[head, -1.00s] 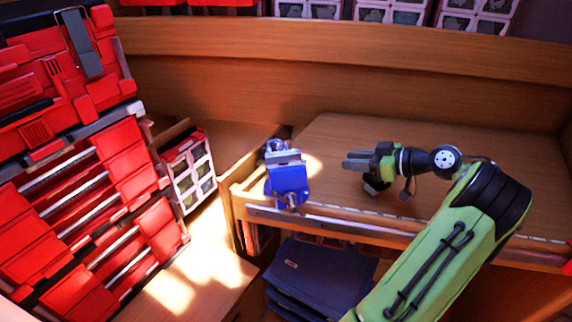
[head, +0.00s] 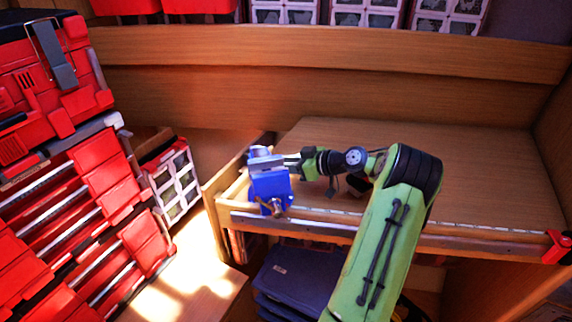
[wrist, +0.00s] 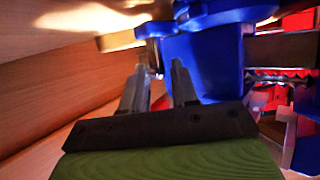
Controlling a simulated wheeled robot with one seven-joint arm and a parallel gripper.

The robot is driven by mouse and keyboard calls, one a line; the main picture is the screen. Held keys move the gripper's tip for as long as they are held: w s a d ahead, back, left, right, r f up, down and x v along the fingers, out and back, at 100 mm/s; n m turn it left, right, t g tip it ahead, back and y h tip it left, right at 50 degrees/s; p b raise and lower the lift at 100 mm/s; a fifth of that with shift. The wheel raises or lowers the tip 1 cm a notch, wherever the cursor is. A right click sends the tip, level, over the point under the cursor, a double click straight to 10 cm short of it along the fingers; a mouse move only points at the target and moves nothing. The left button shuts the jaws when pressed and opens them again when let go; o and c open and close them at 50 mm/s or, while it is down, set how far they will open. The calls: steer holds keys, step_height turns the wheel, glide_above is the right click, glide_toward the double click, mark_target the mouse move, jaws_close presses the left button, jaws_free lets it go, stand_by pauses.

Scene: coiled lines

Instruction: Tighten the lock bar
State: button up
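The blue vise (head: 270,184) stands clamped at the left front corner of the wooden bench. In the wrist view the vise's blue body (wrist: 205,60) fills the upper middle, with a metal bar-like part (wrist: 120,40) sticking out to its left, which may be the lock bar. My gripper (wrist: 160,78) is open, its two grey fingers apart and pointing at the vise just below that part. I see nothing held between the fingers, and contact with the vise cannot be told. In the head view my gripper (head: 292,160) is at the vise's right side, its tips partly hidden.
Red tool drawers (head: 85,215) stand at the left. A white-framed organizer (head: 175,185) is between them and the bench. Dark blue cases (head: 290,275) lie under the bench. A red clamp (head: 557,246) sits at the right front edge.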

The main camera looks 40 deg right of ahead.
jaws_close()
steer(key=shift+f+b, duration=0.15)
steer(key=shift+b, duration=0.3)
steer(key=b, duration=0.1)
steer(key=m+h+b, duration=0.1)
steer(key=shift+a+f+h+b, duration=0.15)
steer(key=shift+h+b, duration=0.15)
steer(key=shift+b, duration=0.1)
steer(key=shift+a+m+h+b, duration=0.1)
steer(key=shift+m+h+b, duration=0.3)
steer(key=shift+m+b, duration=0.15)
steer(key=shift+r+m+t+h+b, duration=0.2)
steer(key=shift+m+t+h+b, duration=0.1)
steer(key=shift+m+h+b, duration=0.1)
steer(key=shift+o, duration=0.2)
jaws_free()
steer(key=shift+a+r, duration=0.1)
